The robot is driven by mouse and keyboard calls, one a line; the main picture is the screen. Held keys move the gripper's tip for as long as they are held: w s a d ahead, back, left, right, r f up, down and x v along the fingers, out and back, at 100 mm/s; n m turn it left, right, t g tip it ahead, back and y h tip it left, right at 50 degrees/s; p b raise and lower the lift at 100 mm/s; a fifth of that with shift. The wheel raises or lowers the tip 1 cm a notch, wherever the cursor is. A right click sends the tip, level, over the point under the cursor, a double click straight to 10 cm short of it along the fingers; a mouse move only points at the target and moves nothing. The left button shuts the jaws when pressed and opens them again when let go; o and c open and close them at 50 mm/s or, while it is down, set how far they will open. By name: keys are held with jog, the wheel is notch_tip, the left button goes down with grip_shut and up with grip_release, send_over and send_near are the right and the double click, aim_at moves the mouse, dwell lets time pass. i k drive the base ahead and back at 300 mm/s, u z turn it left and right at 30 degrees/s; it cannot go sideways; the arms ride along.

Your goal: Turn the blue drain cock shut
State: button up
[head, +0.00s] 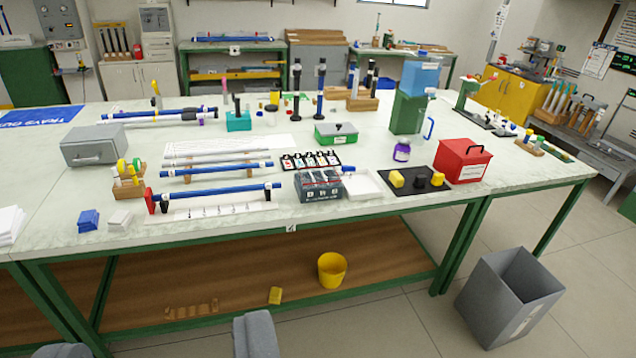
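No drain cock can be made out for certain at this distance. A blue tank (420,76) stands at the right back of the long bench, just above a green body (408,111). A blue loop-shaped part (429,128) shows at the green body's right side; I cannot tell whether it is the cock or a handle, or how it is turned. My gripper (160,347) shows only as two grey finger ends at the bottom edge, wide apart with nothing seen between them. It is far from the tank, low in front of the bench.
The bench (70,225) carries blue rods, a red box (462,160), a purple-labelled jar (402,150) and a black mat (440,186) near the tank. A yellow bucket (332,269) stands on the lower shelf. A grey bin (509,296) stands at the right; floor between is clear.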

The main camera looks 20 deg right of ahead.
aim_at(344, 169)
jog(key=k, duration=1.25)
jog(key=z, duration=0.45)
jog(key=i, duration=3.95)
jog(key=u, duration=0.4)
